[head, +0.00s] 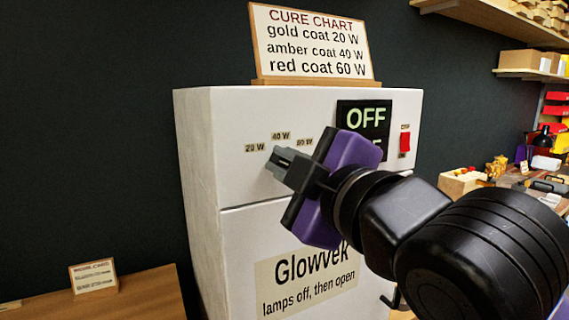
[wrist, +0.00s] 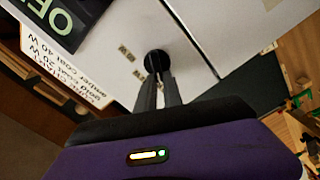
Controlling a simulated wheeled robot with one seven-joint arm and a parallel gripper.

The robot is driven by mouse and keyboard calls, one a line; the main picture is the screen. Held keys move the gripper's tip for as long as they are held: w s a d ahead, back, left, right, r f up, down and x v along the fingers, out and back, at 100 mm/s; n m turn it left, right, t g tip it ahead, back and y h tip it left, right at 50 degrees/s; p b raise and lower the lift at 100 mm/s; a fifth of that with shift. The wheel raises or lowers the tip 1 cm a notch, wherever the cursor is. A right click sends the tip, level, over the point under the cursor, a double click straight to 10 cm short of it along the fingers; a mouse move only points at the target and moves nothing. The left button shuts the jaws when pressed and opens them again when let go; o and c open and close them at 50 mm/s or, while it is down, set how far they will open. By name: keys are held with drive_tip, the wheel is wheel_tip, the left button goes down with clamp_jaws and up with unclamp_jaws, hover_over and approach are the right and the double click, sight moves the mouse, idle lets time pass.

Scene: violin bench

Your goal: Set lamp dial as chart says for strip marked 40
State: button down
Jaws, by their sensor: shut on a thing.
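The lamp dial (wrist: 157,61) is a round black knob on the white cabinet front, and my gripper (wrist: 160,80) is shut on it. In the head view my gripper (head: 280,166) hides the dial, just below the labels 20 W (head: 255,148), 40 W (head: 281,135) and 60 W (head: 305,142). I cannot tell where the dial points. The cure chart (head: 312,42) on top reads gold coat 20 W, amber coat 40 W, red coat 60 W. I see no strip marked 40.
A display (head: 366,117) on the cabinet (head: 200,150) reads OFF, its lower part hidden by my gripper. A red switch (head: 405,142) is right of it. A small card (head: 93,277) stands on a wooden bench (head: 140,295) at left. Shelves and a cluttered bench are at right.

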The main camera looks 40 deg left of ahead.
drive_tip(key=c, duration=1.5)
unclamp_jaws()
drive_tip(key=shift+b+v, duration=0.4)
drive_tip(key=shift+v, duration=3.5)
